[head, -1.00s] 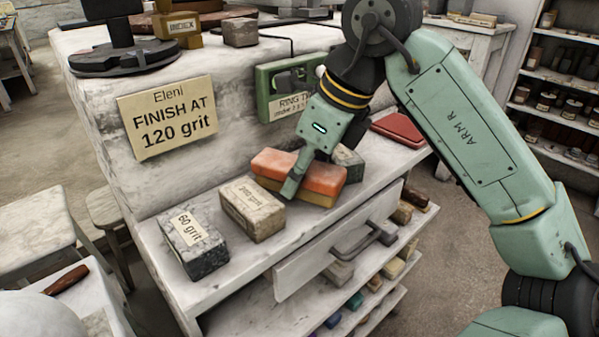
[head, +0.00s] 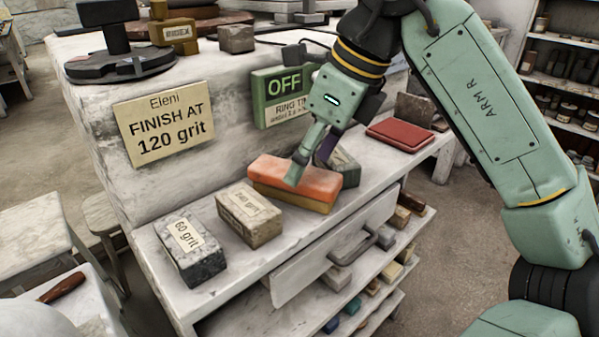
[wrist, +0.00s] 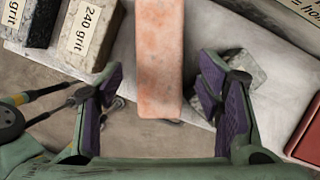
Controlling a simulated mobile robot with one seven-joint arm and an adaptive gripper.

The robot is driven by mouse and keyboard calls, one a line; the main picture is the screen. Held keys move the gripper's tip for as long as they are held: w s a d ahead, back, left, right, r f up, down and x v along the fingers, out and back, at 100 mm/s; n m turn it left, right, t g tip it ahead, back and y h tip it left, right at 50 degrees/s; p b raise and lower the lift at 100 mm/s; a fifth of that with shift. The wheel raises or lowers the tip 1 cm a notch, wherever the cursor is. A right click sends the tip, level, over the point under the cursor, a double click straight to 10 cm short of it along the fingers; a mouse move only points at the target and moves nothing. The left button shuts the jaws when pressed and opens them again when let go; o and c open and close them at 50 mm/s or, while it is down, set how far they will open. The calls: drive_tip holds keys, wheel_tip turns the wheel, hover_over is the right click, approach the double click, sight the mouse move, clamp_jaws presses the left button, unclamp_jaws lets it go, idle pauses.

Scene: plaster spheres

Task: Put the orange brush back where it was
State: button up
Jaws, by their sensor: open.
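The orange brush (head: 316,181) is a block with an orange top and a yellowish lower half. It lies on the white shelf ledge (head: 285,243), to the right of the 240 grit block. It also shows in the wrist view (wrist: 160,60), where its orange top runs lengthwise between the fingers. My gripper (head: 311,167) is open, its fingers over the brush's top in the head view. In the wrist view my gripper (wrist: 163,103) has a purple-padded finger on each side, with clear gaps to the brush. I cannot tell its exact height above it.
A 60 grit block (head: 190,250) and a 240 grit block (head: 250,214) stand left of the brush. A grey-green block (head: 347,168) sits close behind it. A red block (head: 400,134) lies farther right. A green OFF sign (head: 285,95) stands behind; a drawer (head: 310,262) protrudes below.

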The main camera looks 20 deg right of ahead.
drive_tip(key=v, duration=0.7)
drive_tip(key=shift+r, duration=0.15)
drive_tip(key=shift+s, duration=0.1)
